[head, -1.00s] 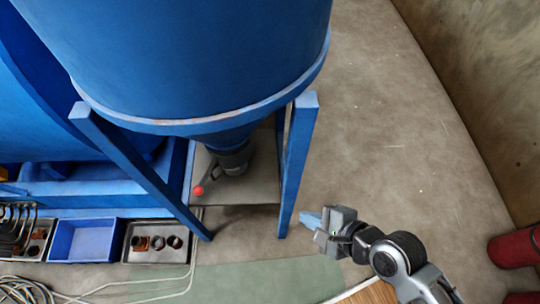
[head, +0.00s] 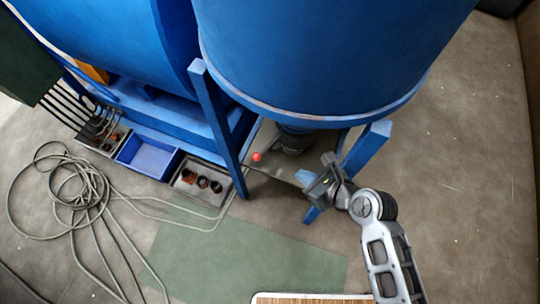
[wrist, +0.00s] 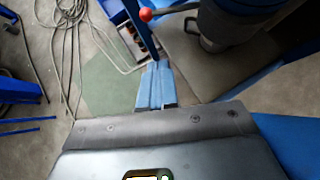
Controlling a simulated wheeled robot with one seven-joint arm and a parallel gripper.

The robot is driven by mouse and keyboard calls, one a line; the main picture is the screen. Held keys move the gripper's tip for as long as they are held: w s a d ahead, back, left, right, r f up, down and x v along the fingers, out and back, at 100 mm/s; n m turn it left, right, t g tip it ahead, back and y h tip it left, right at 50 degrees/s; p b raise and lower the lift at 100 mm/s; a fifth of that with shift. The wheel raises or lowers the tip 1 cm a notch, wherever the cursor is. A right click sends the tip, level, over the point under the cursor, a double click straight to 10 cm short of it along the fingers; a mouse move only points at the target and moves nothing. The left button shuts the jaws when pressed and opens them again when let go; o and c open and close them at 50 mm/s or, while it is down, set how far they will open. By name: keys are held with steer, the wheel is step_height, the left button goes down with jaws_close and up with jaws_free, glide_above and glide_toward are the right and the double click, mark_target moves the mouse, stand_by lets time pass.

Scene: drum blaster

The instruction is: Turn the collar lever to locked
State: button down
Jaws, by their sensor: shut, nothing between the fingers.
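The collar lever shows as a red ball knob (head: 257,157) beside the dark collar (head: 294,140) under the blue hopper. In the wrist view the red knob (wrist: 146,14) is at the top, and its grey arm runs right to the dark collar (wrist: 228,22). My gripper (head: 304,177) is to the right of and slightly below the knob in the head view, apart from it. Its blue fingers are shut and empty; they also show in the wrist view (wrist: 155,86), below the knob. Any lock marking on the collar cannot be made out.
The blue hopper (head: 320,55) stands over the collar on slanted legs; the right leg (head: 368,147) is close behind my gripper, the left leg (head: 217,125) left of the knob. A blue bin (head: 147,155) and a grey tray (head: 203,183) lie left. Loose cable (head: 75,190) is on the floor.

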steer(key=b, duration=0.2)
glide_toward(262, 153)
step_height(262, 153, down, 5)
steer(key=w+a, duration=0.2)
steer(key=w, duration=0.1)
steer(key=shift+a, duration=0.4)
steer(key=shift+w+a, duration=0.1)
steer(key=shift+w+a, duration=0.25)
steer(key=shift+a, duration=0.15)
steer(key=w+a+m+h+p, duration=0.1)
steer(key=w+a+p, duration=0.1)
steer(key=w+a, duration=0.4)
steer(key=shift+w+t, duration=0.4)
steer(key=shift+w, duration=0.3)
steer(key=shift+w, duration=0.1)
